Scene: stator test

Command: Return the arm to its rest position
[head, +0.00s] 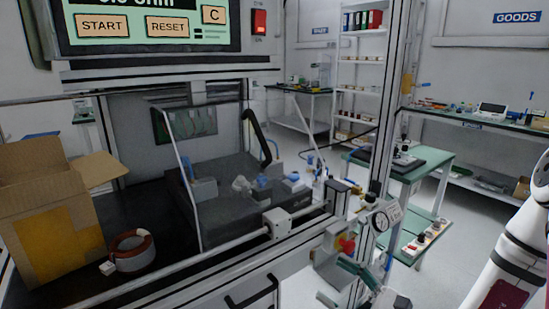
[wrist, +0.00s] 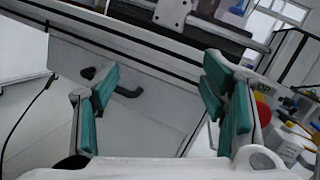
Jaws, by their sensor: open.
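My gripper (wrist: 158,82) shows in the wrist view with its two teal-padded fingers wide apart. Nothing is between them. It faces a pale cabinet front (wrist: 150,110) with a dark handle (wrist: 128,93) behind the gap between the fingers. In the head view, part of my white arm (head: 508,255) is at the lower right edge. Teal finger-like parts show low in front of the test bench, near a red knob (head: 346,244); the rest of the gripper there is hard to make out.
The test bench (head: 150,285) carries an open cardboard box (head: 55,235), a copper-red stator ring (head: 131,251) and a dark fixture (head: 240,205) behind a clear shield. A green-topped table (head: 432,160) stands to the right. Grey floor is open between them.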

